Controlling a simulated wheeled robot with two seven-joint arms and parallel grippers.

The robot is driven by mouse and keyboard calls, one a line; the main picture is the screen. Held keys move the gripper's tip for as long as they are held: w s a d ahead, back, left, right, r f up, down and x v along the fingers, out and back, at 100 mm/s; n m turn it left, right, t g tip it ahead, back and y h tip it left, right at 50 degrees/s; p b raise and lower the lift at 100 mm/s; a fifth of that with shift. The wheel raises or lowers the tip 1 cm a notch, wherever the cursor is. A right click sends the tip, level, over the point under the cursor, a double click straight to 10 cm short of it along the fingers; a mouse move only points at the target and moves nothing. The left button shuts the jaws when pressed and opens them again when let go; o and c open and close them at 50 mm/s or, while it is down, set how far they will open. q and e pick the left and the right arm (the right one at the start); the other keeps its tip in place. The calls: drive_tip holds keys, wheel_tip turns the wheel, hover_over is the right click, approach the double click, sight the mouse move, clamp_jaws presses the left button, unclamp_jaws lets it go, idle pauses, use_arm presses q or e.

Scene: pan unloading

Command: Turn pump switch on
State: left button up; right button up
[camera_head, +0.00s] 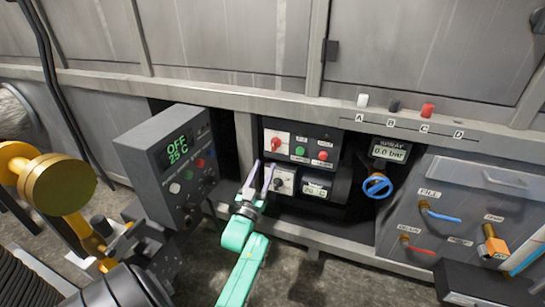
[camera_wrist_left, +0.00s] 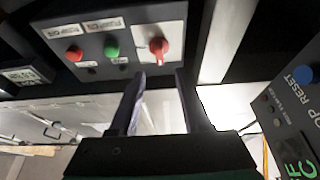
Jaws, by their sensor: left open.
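The control panel (camera_head: 342,138) has a red rotary switch (camera_head: 276,143) on a white plate at its upper left, with a green button (camera_head: 299,151) and a red button (camera_head: 322,155) beside it. I cannot read which switch is the pump's. Below is a dark knob (camera_head: 279,182) on a white plate. My left gripper (camera_head: 263,165) is open and empty in front of the panel, its tips just below the red switch. In the left wrist view the red switch (camera_wrist_left: 158,46) shows just beyond and between the fingertips (camera_wrist_left: 160,75). My right gripper is not in view.
A blue valve wheel (camera_head: 377,186) is to the panel's right. A metal beam (camera_head: 247,145) stands at the panel's left edge.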

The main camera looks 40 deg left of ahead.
sight(273, 147)
use_arm(q)
drive_tip(key=b+x, duration=0.1)
drive_tip(key=x, duration=0.6)
drive_tip(key=shift+w+f+b, duration=0.1)
drive_tip(key=shift+f+b, duration=0.05)
drive_tip(key=shift+b, duration=0.15)
drive_tip(key=shift+w+a, duration=0.1)
drive_tip(key=shift+w, duration=0.05)
clamp_jaws()
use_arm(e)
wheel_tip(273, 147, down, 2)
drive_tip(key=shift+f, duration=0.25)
